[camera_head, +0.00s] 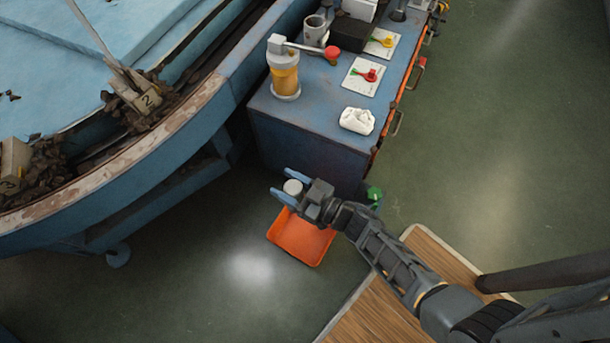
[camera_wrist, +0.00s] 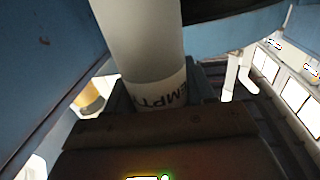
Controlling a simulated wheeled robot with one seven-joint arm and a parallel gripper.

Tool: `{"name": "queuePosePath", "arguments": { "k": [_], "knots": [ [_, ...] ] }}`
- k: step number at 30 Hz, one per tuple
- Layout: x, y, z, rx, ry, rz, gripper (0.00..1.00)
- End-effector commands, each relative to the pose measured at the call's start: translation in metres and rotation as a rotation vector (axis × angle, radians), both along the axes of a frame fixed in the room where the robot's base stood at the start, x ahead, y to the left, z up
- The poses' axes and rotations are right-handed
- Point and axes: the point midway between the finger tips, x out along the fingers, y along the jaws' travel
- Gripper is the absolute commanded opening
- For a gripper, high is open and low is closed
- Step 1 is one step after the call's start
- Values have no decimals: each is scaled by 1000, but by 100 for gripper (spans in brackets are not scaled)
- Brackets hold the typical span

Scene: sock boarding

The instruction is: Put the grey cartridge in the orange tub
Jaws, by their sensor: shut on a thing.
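My gripper (camera_head: 282,186) is shut on the grey cartridge (camera_head: 293,187), which sits between its light blue fingers. In the wrist view the cartridge (camera_wrist: 140,45) is a pale cylinder with a white band at its lower end reading "EMPTY". The orange tub (camera_head: 302,240) is on the floor in front of the blue bench. In the head view the gripper and cartridge show at the tub's far edge; they appear to be held above it, but the height gap is hard to judge. The visible part of the tub looks empty.
The blue bench (camera_head: 300,125) stands behind, with a yellow cylinder device (camera_head: 284,78), a white crumpled item (camera_head: 357,121) and cards on it. A green object (camera_head: 374,194) is right of the gripper. A wooden-topped surface (camera_head: 375,312) lies nearer. Floor left of the tub is clear.

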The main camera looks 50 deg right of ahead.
Motion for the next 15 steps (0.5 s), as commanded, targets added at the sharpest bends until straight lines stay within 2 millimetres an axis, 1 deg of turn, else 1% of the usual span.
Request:
{"name": "queuePosePath", "arguments": {
  "k": [1,6,10,12,15],
  "knots": [
    [-7,1,-35,1,2,17,8],
    [-32,7,-96,0,3,75,8],
    [-49,12,-132,2,2,114,8],
    [-56,14,-145,1,1,130,8],
    [-63,16,-158,0,1,147,8]
  ]
}}
